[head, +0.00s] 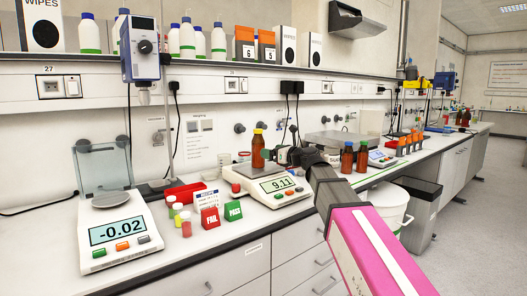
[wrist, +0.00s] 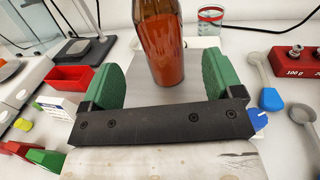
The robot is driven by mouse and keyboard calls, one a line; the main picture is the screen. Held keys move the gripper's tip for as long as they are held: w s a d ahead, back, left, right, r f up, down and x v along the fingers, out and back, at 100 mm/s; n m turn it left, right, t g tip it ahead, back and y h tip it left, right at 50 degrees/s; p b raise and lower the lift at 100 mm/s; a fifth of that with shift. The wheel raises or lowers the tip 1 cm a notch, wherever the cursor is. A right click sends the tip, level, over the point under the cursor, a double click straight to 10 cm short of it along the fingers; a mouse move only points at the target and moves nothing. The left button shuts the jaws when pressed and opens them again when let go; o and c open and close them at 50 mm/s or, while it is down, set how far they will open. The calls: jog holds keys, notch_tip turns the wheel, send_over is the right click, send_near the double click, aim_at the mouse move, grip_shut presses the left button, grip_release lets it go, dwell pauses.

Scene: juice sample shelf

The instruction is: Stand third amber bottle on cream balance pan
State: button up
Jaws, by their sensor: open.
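An amber bottle with a yellow cap (head: 258,150) stands upright on the grey pan (head: 243,171) of the cream balance (head: 272,187), whose display reads 9.11. My gripper (head: 278,156) is at the bottle's right side in the head view. In the wrist view my gripper (wrist: 161,72) is open, with one green finger on each side of the amber bottle (wrist: 160,45) and a gap on both sides. The bottle's top is out of the wrist view. Two more amber bottles, one (head: 348,158) and another (head: 362,158), stand right of my arm.
A second balance (head: 118,232) reading -0.02 stands at the left with an empty round pan. Red FAIL (head: 210,217) and green PASS (head: 233,211) blocks and small capped jars stand between the balances. A red tray (wrist: 70,77) and spoons lie nearby in the wrist view.

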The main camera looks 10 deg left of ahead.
jog(key=shift+v, duration=1.95)
